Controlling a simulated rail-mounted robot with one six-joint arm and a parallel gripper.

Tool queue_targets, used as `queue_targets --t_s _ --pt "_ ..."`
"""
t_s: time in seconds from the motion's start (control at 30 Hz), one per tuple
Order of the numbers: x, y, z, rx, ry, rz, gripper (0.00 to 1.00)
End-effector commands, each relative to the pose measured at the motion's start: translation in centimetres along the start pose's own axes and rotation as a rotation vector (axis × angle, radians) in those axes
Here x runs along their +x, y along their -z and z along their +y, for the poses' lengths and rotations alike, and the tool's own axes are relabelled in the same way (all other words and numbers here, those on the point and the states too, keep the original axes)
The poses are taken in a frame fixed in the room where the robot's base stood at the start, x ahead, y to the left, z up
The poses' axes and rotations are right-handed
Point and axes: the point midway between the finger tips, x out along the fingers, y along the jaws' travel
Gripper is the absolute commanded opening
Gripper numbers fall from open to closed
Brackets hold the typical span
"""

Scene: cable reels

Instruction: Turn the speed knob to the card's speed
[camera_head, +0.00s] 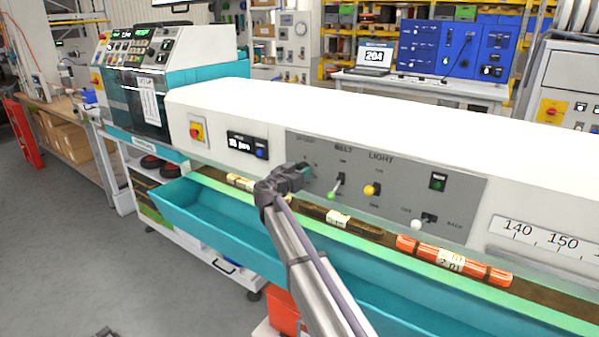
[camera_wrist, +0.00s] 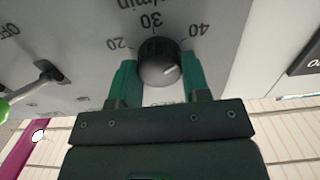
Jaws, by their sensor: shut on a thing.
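The speed knob (camera_wrist: 160,62) is a dark round knob with a white pointer line, in the wrist view. Upside-down marks 20, 30 and 40 are printed around it, and the pointer lies on the side of the 40. My gripper (camera_wrist: 158,75) has its two green fingers on either side of the knob, shut on it. In the head view my gripper (camera_head: 304,174) is at the left end of the grey control panel (camera_head: 455,195) and hides the knob. A white card (camera_head: 149,101) hangs on the machine at the back left; its text is too small to read.
Right of my gripper are a green-tipped lever (camera_head: 336,188), a yellow knob (camera_head: 372,190) and a white-tipped lever (camera_head: 418,223). Orange and black cable bundles lie on the belt below. A teal trough (camera_head: 215,215) runs along the front.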

Motion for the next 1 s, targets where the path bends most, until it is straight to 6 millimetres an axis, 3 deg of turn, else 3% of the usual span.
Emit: queue_targets --t_s 0.47,0.5,0.7,1.0 --pt "-0.03 -0.02 0.0 0.015 0.0 -0.001 0.2" --pt "-0.02 -0.01 0.0 0.015 0.0 -0.001 0.47" --pt "-0.01 0.0 -0.01 0.014 0.0 0.0 0.66" --pt "-0.4 0.0 0.02 0.013 0.001 0.0 0.68"
